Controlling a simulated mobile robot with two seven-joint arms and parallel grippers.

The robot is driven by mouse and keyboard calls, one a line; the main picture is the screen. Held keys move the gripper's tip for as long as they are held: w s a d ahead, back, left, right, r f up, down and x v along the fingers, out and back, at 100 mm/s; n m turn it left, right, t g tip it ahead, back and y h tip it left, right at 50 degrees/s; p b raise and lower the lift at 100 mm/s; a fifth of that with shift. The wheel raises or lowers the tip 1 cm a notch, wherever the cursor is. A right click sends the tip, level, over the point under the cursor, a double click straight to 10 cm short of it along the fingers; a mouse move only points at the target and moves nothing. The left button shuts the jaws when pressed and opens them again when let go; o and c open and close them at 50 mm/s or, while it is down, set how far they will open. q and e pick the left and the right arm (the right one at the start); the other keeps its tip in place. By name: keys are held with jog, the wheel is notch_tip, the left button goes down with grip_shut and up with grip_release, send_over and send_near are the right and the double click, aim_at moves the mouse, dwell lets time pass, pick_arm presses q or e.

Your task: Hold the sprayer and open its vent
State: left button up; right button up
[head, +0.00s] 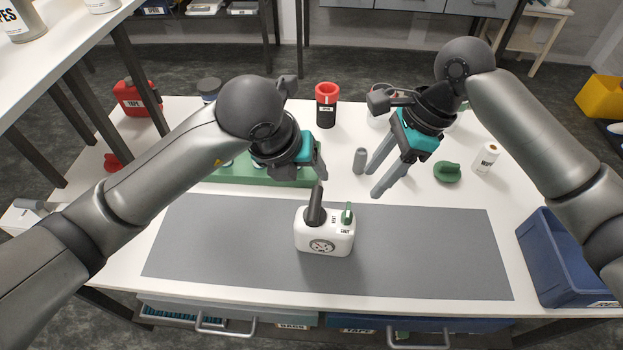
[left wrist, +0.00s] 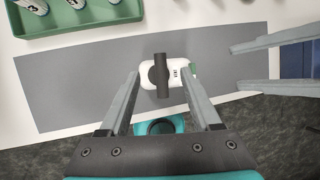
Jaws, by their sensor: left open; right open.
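The sprayer (head: 325,238) is a small white body standing on the grey mat (head: 420,250), with a dark upright handle (head: 315,207) and a green vent knob (head: 347,214) on top. A round dark dial is on its front. My left gripper (head: 318,172) is open and empty just above and behind the handle. In the left wrist view the sprayer (left wrist: 181,75) shows beyond the two spread fingers (left wrist: 166,100), with the dark handle across it. My right gripper (head: 382,180) is open and empty, up to the right of the sprayer; its fingers also enter the left wrist view.
A green tray (head: 240,178) with several small items lies behind the mat. A grey cylinder (head: 360,160), a red-and-black container (head: 327,105), a green object (head: 447,172) and a white roll (head: 487,157) stand behind. A blue bin (head: 560,260) is at right. The mat is otherwise clear.

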pick_arm(q)
jog(key=x, duration=1.4)
jog(key=shift+d+f, duration=0.15)
jog(key=shift+f, duration=0.1)
jog(key=shift+c, duration=0.2)
grip_shut()
dwell(1.7)
